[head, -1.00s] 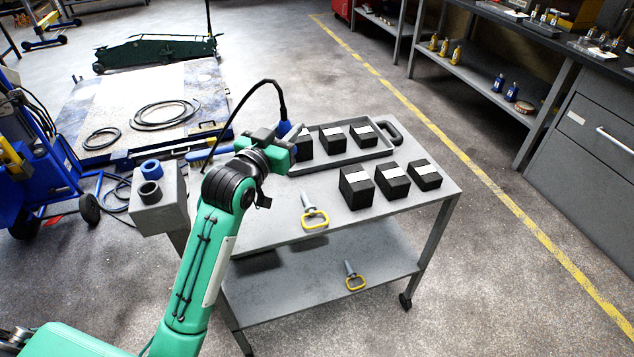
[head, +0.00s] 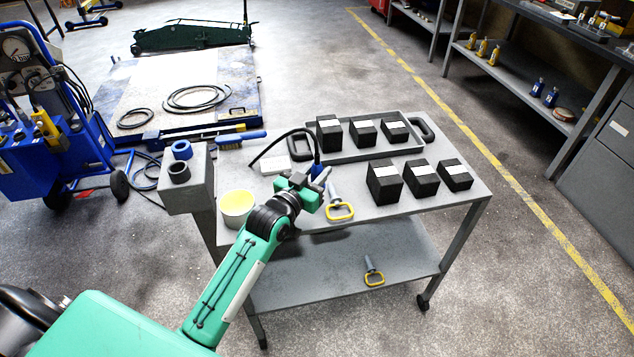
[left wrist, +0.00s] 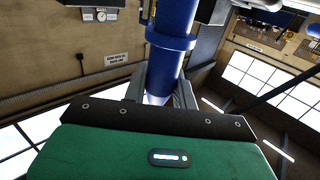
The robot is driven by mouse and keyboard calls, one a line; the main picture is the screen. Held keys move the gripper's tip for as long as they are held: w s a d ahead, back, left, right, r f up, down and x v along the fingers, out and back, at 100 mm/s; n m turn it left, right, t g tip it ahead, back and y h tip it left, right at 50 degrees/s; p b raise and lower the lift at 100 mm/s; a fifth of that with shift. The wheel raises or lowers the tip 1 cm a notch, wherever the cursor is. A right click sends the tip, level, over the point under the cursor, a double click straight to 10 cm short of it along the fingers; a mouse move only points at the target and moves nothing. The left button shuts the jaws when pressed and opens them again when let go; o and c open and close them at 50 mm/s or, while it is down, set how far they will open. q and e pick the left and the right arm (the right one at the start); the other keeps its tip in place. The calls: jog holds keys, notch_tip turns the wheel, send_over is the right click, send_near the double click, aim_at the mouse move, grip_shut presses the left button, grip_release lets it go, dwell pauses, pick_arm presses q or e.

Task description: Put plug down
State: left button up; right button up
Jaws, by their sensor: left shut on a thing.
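The blue plug (head: 318,169) is in my left gripper (head: 316,186), with its black cable (head: 280,143) arching away to the left. My left gripper is shut on the plug, over the near middle of the grey trolley top (head: 290,226). The plug stands roughly upright, and I cannot tell whether it touches the top. In the left wrist view the blue plug (left wrist: 172,50) rises between the jaws, its lower end hidden by the gripper body. My right gripper is not in view.
A yellow-handled pin (head: 339,210) lies just right of the gripper. A round tub with a yellow top (head: 237,210) stands left. Black boxes (head: 385,185) stand at right, others in a tray (head: 365,153). A block with two sockets (head: 186,195) is at the left edge.

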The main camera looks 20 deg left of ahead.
pick_arm(q)
jog(key=shift+f, duration=1.85)
jog(key=shift+f, duration=0.1)
jog(key=o, duration=1)
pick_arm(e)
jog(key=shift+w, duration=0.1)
pick_arm(q)
jog(key=s, duration=0.4)
jog(key=s+a+b, duration=0.1)
jog(key=s, duration=0.3)
jog(key=s+a, duration=0.1)
jog(key=s, duration=0.2)
jog(key=shift+s+a, duration=0.15)
jog(key=shift+s, duration=0.25)
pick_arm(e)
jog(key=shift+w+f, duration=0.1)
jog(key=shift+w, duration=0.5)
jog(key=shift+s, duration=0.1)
